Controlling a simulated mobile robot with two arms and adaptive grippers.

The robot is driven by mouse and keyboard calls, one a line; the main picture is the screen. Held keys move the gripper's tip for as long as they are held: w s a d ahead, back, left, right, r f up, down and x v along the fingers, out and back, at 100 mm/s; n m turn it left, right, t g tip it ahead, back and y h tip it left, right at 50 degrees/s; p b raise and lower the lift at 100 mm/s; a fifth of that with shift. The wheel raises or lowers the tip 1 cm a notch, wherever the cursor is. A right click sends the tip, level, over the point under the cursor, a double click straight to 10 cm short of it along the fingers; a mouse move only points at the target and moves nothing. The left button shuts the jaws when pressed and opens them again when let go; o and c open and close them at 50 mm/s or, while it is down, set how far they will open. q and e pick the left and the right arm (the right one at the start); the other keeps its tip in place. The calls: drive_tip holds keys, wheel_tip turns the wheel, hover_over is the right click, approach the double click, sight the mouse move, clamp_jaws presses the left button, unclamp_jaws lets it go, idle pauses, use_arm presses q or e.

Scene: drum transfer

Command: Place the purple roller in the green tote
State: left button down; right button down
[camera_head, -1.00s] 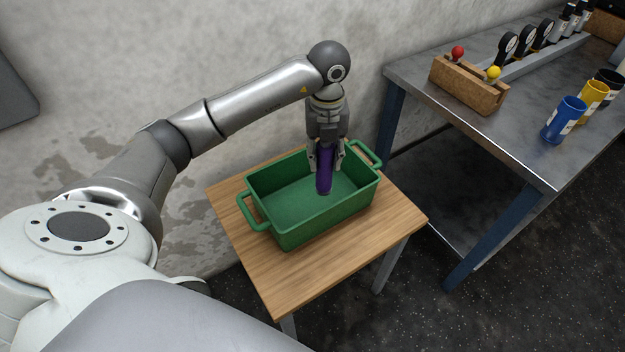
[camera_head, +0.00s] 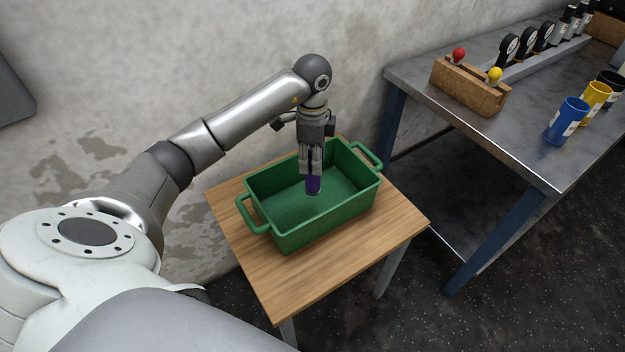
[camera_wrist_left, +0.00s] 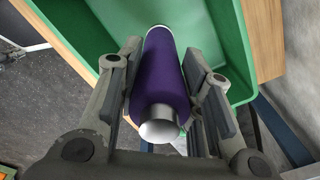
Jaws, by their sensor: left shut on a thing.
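The purple roller (camera_head: 313,185) is held by my left gripper (camera_head: 311,170) inside the outline of the green tote in the head view. In the left wrist view the roller (camera_wrist_left: 161,75) lies between the two fingers of the left gripper (camera_wrist_left: 160,90), its pale metal end toward the camera. The gripper is shut on it. The green tote (camera_head: 327,228) stands on a small wooden table, with a handle at each end. Its inside (camera_wrist_left: 205,28) shows beyond the roller in the wrist view. I cannot tell whether the roller touches the tote floor. My right gripper is not in view.
The wooden table (camera_head: 262,270) is bare around the tote. A metal workbench (camera_head: 500,135) at the right bears a wooden holder (camera_head: 468,88) with red and yellow knobs, a blue cup (camera_head: 566,121), a yellow cup (camera_head: 594,96) and several bottles. A wall stands behind.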

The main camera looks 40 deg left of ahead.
sight(312, 177)
use_arm(q)
drive_tip(key=shift+f, duration=3.45)
drive_tip(key=shift+f, duration=0.2)
drive_tip(key=c, duration=1)
unclamp_jaws()
drive_tip(key=shift+r, duration=0.15)
wheel_tip(312, 177, up, 12)
drive_tip(key=shift+r, duration=0.1)
